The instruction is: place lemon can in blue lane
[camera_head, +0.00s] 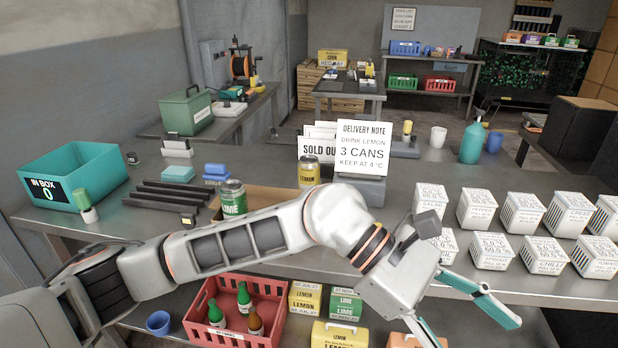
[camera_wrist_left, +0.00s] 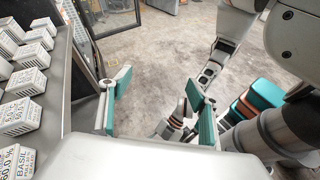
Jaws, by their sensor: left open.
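The lemon can (camera_head: 309,172), yellow with a silver top, stands upright on the table in front of the SOLD OUT sign. A green lime can (camera_head: 233,198) stands to its left by a brown box. My left arm reaches across in front of both cans. My left gripper (camera_head: 465,318) is open and empty at the front right, well away from the lemon can. Its two teal fingers are spread over the floor in the left wrist view (camera_wrist_left: 158,105). I cannot make out a blue lane in either view.
A delivery note (camera_head: 364,143) reads 3 cans of drink lemon. White labelled tubs (camera_head: 477,209) fill the table's right side. A teal in box (camera_head: 75,172) stands at left. A red crate (camera_head: 222,315) with bottles and lemon and lime boxes (camera_head: 305,297) sit below the front edge.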

